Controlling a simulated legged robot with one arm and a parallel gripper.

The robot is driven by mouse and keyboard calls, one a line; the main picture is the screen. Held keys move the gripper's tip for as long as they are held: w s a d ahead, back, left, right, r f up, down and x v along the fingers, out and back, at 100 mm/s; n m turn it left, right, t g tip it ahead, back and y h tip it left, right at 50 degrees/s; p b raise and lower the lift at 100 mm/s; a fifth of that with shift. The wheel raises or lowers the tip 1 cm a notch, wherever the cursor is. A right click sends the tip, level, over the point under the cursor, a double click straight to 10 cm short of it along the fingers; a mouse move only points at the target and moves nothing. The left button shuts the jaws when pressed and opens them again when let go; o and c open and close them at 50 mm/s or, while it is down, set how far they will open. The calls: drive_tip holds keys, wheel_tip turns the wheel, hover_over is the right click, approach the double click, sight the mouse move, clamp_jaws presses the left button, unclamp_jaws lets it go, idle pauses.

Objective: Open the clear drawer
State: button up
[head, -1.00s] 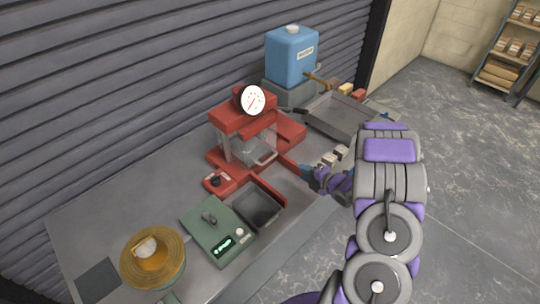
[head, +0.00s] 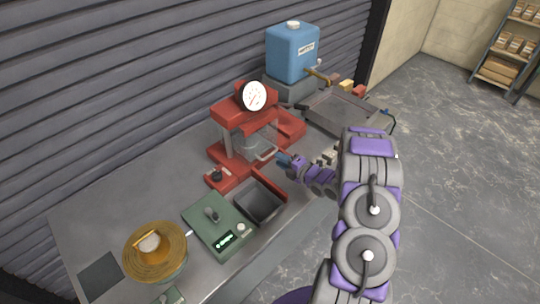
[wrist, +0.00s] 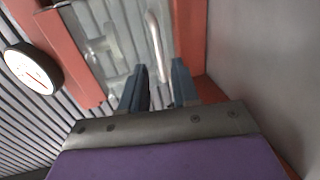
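The clear drawer (head: 262,144) is a see-through panel with a pale bar handle (head: 267,154), set in the front of a red press (head: 228,118). It looks closed. In the wrist view the clear panel (wrist: 112,35) fills the upper middle, and the handle (wrist: 155,42) stands nearly upright. My gripper (head: 282,160) is just right of the handle in the head view. In the wrist view my gripper (wrist: 158,78) is open, with its two blue-grey fingers apart. The handle's lower end shows between them; I cannot tell whether they touch it.
A round gauge (head: 254,96) tops the press. A dark bin (head: 260,203) and a green scale (head: 217,225) stand in front. A blue tank (head: 292,52) and a grey tray (head: 345,113) are behind to the right. A yellow-brown round tub (head: 155,250) is front left.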

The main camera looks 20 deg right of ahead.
sight(271, 154)
drive_tip(key=x, duration=0.5)
drive_tip(key=shift+w+d+f, duration=0.2)
drive_tip(key=shift+w+d, duration=0.05)
drive_tip(key=shift+d, duration=0.05)
drive_tip(key=shift+w+a, duration=0.45)
drive_tip(key=shift+w, duration=0.05)
drive_tip(key=shift+c, duration=0.4)
drive_tip(key=shift+d, duration=0.15)
clamp_jaws()
drive_tip(key=shift+s, duration=0.1)
